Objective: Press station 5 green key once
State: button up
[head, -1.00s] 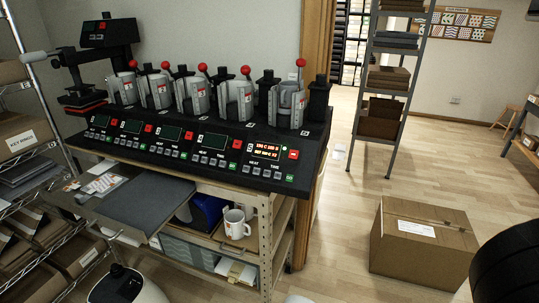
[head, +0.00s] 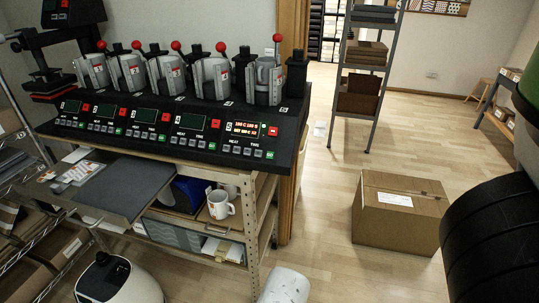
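The row of mug presses stands on a black sloped console (head: 160,148). Station 5 is the rightmost one, with a lit orange display (head: 247,128), a red key (head: 272,132) and small grey keys below. Its green key (head: 270,155) is at the lower right corner of its panel, in plain view with nothing touching it. The station 5 press (head: 268,82) has its red-knobbed lever (head: 277,38) nearly upright. The other stations' displays are dark. My gripper is not seen in the head view.
A white mug (head: 220,204) stands on the shelf under the console. A grey pull-out board (head: 125,188) juts forward at left. A cardboard box (head: 398,225) sits on the floor at right, before a shelving rack (head: 362,80). Wooden floor between bench and box is open.

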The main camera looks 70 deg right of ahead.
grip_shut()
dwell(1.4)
